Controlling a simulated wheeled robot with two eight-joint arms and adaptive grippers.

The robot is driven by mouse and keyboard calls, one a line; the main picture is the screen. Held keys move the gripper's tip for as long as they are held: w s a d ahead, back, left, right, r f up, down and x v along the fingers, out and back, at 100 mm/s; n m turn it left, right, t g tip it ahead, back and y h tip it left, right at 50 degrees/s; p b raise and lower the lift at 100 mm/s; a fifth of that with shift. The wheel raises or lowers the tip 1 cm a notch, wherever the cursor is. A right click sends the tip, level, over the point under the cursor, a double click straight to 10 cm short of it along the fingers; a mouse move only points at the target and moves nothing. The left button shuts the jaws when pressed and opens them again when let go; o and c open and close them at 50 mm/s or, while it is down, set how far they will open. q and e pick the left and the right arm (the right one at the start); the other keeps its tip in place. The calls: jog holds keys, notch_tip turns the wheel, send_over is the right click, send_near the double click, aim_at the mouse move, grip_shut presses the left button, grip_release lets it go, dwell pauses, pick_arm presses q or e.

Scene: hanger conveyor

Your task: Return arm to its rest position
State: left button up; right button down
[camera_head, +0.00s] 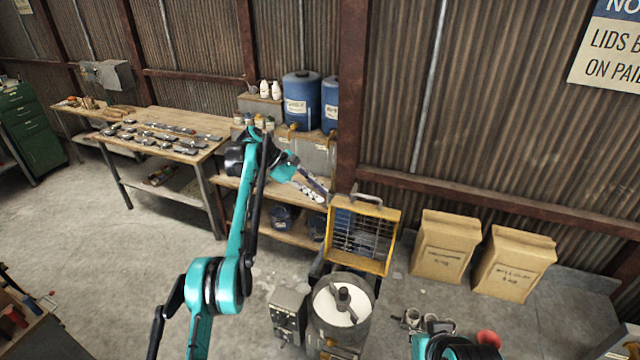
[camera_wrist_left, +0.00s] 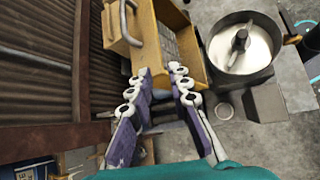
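My left arm (camera_head: 229,262) reaches up and forward from the bottom of the head view, with its teal and black links raised. My left gripper (camera_head: 312,188) is held out in front of the shelf, above and left of the yellow-framed box. In the left wrist view the two purple and white fingers of the left gripper (camera_wrist_left: 161,84) stand apart with nothing between them. Part of my right arm (camera_head: 452,345) shows at the bottom right of the head view. I cannot make out its gripper.
A yellow-framed box (camera_head: 390,264) with a wire grille stands behind a round pot of white material (camera_head: 337,307). Two brown paper sacks (camera_head: 445,247) stand against the wall. A shelf with blue drums (camera_head: 301,101) and a workbench (camera_head: 188,157) are behind my arm. The floor at left is largely clear.

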pick_arm(q)
jog(key=s+a+f+m+t+y+b, duration=0.25)
jog(key=s+f+b, duration=0.25)
jog(key=s+b, duration=0.5)
jog(key=s+a+f+m+t+y+b, duration=0.25)
jog(key=s+f+m+b, duration=0.2)
jog(key=s+b, duration=0.5)
jog(key=s+a+f+m+t+y+b, duration=0.1)
jog(key=s+a+f+m+y+b, duration=0.1)
jog(key=s+f+b, duration=0.6)
jog(key=s+a+f+m+t+y+b, duration=0.1)
jog(key=s+a+f+m+b, duration=0.3)
jog(key=s+f, duration=1.1)
notch_tip(320, 180, down, 6)
jog(key=a+y+b, duration=0.1)
jog(key=b, duration=0.2)
jog(key=shift+a+y+b, duration=0.2)
jog(key=shift+y+b, duration=0.1)
jog(key=shift+b, duration=0.1)
